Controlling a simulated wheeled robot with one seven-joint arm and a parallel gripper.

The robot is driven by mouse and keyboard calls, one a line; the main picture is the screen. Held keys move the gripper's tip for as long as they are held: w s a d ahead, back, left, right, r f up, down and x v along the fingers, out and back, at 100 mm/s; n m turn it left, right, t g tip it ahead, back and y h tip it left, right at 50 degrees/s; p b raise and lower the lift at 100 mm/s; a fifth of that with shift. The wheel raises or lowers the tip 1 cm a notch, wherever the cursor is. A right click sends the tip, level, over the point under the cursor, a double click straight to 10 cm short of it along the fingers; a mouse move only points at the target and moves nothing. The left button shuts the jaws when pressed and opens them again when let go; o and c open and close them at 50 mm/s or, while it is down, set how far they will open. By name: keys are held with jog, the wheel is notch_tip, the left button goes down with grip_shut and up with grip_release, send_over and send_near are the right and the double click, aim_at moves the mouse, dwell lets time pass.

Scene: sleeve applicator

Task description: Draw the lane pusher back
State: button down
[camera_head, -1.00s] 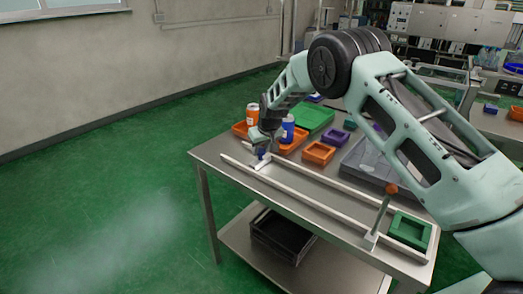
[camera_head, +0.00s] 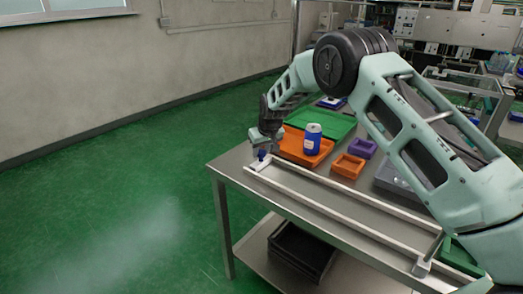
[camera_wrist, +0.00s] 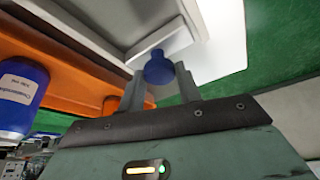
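The lane pusher is a white block (camera_head: 257,165) with a blue knob (camera_head: 262,155), at the left end of the lane near the table's left edge. In the wrist view the blue knob (camera_wrist: 158,68) stands between my two fingertips. My gripper (camera_head: 265,145) points down over the pusher; in the wrist view my gripper (camera_wrist: 160,88) has a finger close against each side of the knob, shut on it. Two pale rails (camera_head: 337,222) run from the pusher toward the lower right.
Beside the lane are an orange tray (camera_head: 289,149) with a blue can (camera_head: 312,140) in it, a small orange tray (camera_head: 348,166), a purple tray (camera_head: 362,148) and a green tray (camera_head: 333,122). A black crate (camera_head: 300,250) sits on the lower shelf. Floor left of the table is clear.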

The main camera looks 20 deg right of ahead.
jog(key=c, duration=1)
grip_release()
jog(key=shift+w+a+r, duration=0.15)
jog(key=shift+w+a, duration=0.05)
jog(key=shift+w, duration=0.1)
jog(key=shift+c, duration=0.2)
jog(key=shift+o, duration=0.2)
jog(key=shift+s, duration=0.1)
jog(key=b+v, duration=0.2)
jog(key=v, duration=1.5)
jog(key=shift+s, duration=0.2)
jog(key=shift+d+r, duration=0.1)
